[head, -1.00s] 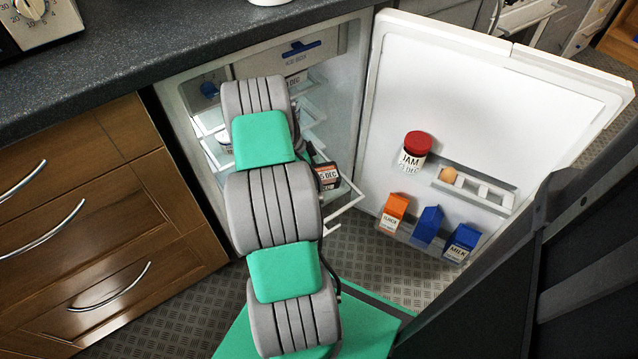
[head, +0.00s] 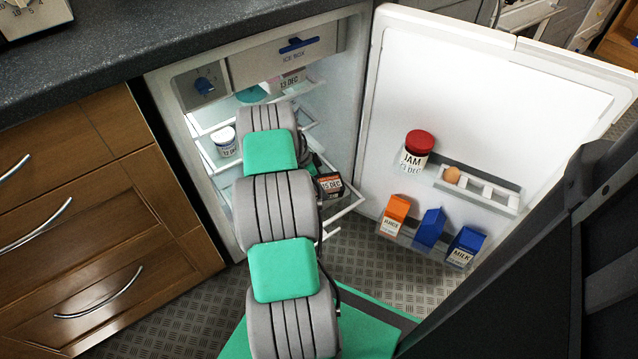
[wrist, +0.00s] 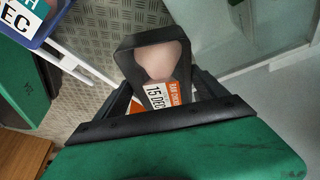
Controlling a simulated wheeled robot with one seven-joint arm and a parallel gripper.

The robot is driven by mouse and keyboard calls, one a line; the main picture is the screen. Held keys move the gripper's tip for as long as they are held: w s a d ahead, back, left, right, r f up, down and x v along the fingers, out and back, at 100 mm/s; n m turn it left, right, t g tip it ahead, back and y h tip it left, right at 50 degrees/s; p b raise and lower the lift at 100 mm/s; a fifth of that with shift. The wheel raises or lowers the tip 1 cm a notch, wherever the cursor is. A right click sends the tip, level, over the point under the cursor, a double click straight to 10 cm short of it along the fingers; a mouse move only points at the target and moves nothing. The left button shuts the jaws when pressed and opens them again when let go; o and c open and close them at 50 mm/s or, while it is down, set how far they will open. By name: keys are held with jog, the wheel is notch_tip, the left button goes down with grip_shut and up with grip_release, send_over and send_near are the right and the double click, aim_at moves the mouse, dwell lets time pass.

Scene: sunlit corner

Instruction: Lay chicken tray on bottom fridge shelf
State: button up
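The chicken tray is a black tray with pale pink meat and a white-and-orange label reading 15 DEC. In the wrist view the chicken tray (wrist: 128,62) sits between the dark fingers of my gripper (wrist: 165,92), which appear closed on its near end. In the head view the chicken tray (head: 330,185) shows just right of my arm, by the fridge opening; the arm hides my gripper there. The fridge (head: 352,100) stands open. A white shelf edge (head: 345,212) juts out low at its front. My arm hides most of the fridge's lower inside.
The open door (head: 480,100) holds a jam jar (head: 418,150), an egg (head: 452,175) and several cartons (head: 430,228). A white tub (head: 226,142) and a teal bowl (head: 252,94) stand on upper shelves. A blue container (wrist: 28,20) lies upper left in the wrist view.

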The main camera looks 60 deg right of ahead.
jog(key=o, duration=0.4)
jog(key=shift+c, duration=0.2)
jog(key=shift+r, duration=0.3)
jog(key=p+v, duration=0.3)
jog(key=v, duration=0.4)
jog(key=shift+w+a, duration=0.1)
jog(key=shift+r, duration=0.1)
